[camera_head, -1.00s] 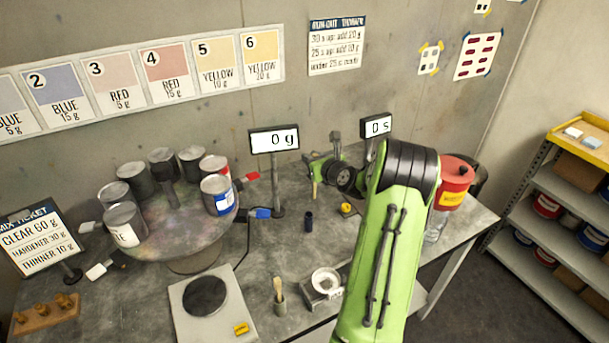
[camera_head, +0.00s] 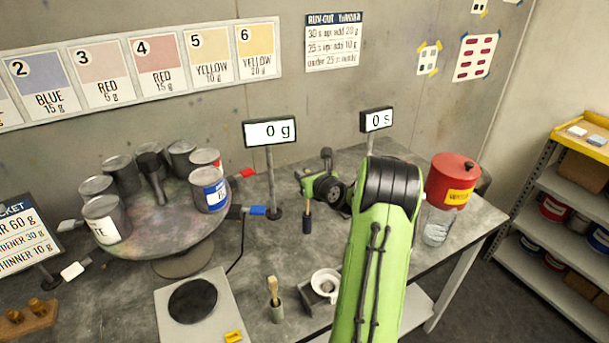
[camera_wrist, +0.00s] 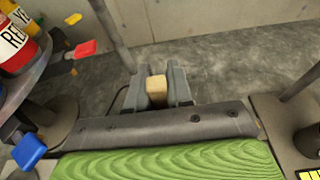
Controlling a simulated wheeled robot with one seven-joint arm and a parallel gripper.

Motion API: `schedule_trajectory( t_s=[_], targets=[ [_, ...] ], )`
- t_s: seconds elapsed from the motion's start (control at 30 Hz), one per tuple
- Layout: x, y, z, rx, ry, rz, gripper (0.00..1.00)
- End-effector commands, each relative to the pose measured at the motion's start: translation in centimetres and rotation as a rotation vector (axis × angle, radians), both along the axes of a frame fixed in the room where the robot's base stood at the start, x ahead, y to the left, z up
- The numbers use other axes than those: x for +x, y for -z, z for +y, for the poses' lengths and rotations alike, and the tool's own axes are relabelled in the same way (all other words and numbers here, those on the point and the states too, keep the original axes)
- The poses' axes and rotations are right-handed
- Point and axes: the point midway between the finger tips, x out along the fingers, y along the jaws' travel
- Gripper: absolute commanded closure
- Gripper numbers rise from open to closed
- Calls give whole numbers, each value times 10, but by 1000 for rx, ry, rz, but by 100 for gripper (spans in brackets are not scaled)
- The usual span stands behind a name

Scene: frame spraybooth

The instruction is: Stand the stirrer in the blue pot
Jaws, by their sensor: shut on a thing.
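My gripper (camera_wrist: 157,88) is shut on the stirrer (camera_wrist: 157,86), whose pale wooden end shows between the grey fingers in the wrist view. The stirrer (camera_head: 307,205) shows there as a thin upright wooden stick below the gripper.
A round turntable (camera_head: 150,240) with several paint cans stands left. A display post (camera_head: 271,185) rises near the gripper. A red container (camera_head: 452,178) is right.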

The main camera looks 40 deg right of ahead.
Motion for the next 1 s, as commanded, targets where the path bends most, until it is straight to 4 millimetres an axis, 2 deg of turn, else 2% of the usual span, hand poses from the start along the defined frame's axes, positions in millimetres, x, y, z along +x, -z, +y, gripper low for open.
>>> schedule_trajectory(
  t_s=[0.03,0.33,0.47,0.7,0.73,0.9,1.0],
  targets=[
    [0,14,0,0,0,0,100],
    [0,53,0,0,0,0,100],
    [0,60,0,0,0,0,100],
    [0,57,0,0,0,0,100],
    [0,57,0,0,0,0,75],
    [0,57,0,0,0,0,50],
    [0,57,0,0,0,0,50]
  ],
)
